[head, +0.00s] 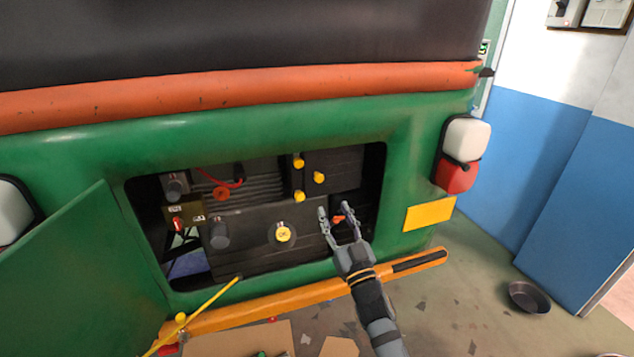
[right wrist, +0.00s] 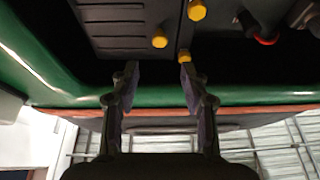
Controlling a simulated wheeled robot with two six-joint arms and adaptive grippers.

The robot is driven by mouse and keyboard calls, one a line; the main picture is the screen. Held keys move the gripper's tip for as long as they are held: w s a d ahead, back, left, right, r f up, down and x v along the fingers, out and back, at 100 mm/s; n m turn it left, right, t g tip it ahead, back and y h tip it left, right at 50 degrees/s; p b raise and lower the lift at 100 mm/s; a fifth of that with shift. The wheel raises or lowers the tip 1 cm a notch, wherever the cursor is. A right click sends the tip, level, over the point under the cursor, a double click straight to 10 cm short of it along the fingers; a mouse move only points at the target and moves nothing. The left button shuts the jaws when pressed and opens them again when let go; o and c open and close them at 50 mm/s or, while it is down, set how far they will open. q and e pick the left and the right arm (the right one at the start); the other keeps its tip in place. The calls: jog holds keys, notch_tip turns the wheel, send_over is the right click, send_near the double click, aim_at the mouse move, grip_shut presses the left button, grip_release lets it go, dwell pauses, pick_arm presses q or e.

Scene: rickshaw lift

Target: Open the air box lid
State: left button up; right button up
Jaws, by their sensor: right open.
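The air box lid (head: 342,165) appears to be the dark ribbed panel at the upper right inside the open bay of the green rickshaw. Yellow knobs, an upper one (head: 298,160), a middle one (head: 318,177) and a lower one (head: 299,196), sit on and beside it. My right gripper (head: 335,210) is open and empty, just below the panel, with an orange part (head: 338,219) showing between its fingers. In the right wrist view the panel (right wrist: 120,22) and yellow knobs (right wrist: 160,42) lie beyond the spread fingertips (right wrist: 158,72). My left gripper is not in view.
A green door (head: 85,265) hangs open on the left. A yellow rod (head: 205,308) leans across the bay's lower edge. An orange bumper (head: 270,306) runs below my right arm. A yellow-capped filler (head: 282,234) is left of my gripper. A dark bowl (head: 528,297) lies on the floor.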

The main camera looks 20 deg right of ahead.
aim_at(320, 179)
jog(key=p+x, duration=0.2)
jog(key=x, duration=0.8)
jog(key=shift+w+f, duration=0.1)
jog(key=shift+w, duration=0.15)
grip_shut()
